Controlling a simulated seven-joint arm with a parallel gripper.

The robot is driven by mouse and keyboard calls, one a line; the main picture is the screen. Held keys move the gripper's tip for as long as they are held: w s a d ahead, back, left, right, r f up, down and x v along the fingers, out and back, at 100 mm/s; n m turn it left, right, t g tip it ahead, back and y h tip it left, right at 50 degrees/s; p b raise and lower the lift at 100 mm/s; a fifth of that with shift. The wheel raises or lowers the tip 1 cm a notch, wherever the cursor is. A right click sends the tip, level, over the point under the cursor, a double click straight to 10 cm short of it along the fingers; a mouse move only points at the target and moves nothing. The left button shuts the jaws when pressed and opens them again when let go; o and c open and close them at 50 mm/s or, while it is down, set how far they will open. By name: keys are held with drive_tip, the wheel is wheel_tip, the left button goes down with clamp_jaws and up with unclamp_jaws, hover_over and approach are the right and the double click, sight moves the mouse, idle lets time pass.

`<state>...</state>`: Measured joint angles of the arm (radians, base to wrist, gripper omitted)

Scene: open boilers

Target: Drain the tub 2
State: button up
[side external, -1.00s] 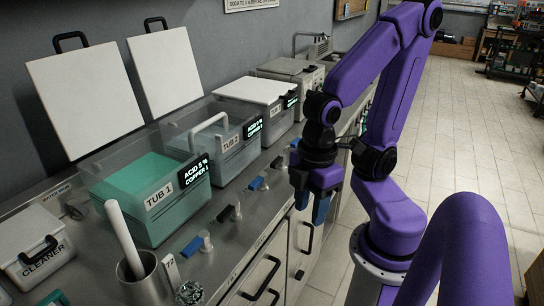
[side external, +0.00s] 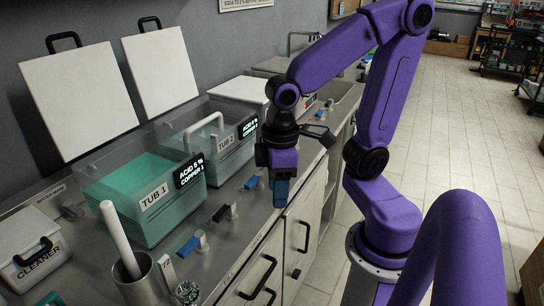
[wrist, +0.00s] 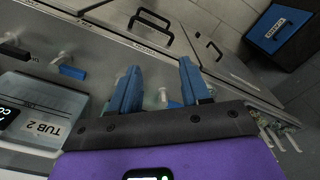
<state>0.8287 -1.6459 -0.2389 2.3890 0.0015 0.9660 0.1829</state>
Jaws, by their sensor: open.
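Tub 2 (side external: 222,150) is a clear tub set in the counter behind Tub 1, with a white curved handle rising from it. Its upside-down label shows in the wrist view (wrist: 45,128). A blue valve handle (side external: 250,183) lies on the counter strip in front of Tub 2. My gripper (side external: 281,190) points down, open and empty, just right of that handle near the counter's front edge. In the wrist view, a pale post (wrist: 163,97) and a bit of blue show between the fingers; the palm hides the rest. Another blue handle (wrist: 72,71) lies left of the fingers.
Tub 1 (side external: 150,205) holds green liquid. A black handle (side external: 220,213) and a front blue handle (side external: 188,246) line the counter strip. A metal cup (side external: 143,280) with a white rod stands in front. White lids (side external: 160,72) lean on the wall.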

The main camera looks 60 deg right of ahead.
drive_tip(key=w+d+r+m, duration=0.3)
drive_tip(key=w+d+m, duration=0.8)
drive_tip(key=w+m, duration=0.3)
drive_tip(key=w+d+r+m, duration=0.2)
drive_tip(key=d+r+m, duration=0.1)
drive_tip(key=d+m, duration=1.05)
drive_tip(key=f, duration=0.6)
drive_tip(key=d+f+n, duration=0.1)
drive_tip(key=f, duration=0.5)
drive_tip(key=d+f+n, duration=0.1)
drive_tip(key=f, duration=0.5)
drive_tip(key=shift+s, duration=0.15)
drive_tip(key=shift+r, duration=0.1)
clamp_jaws()
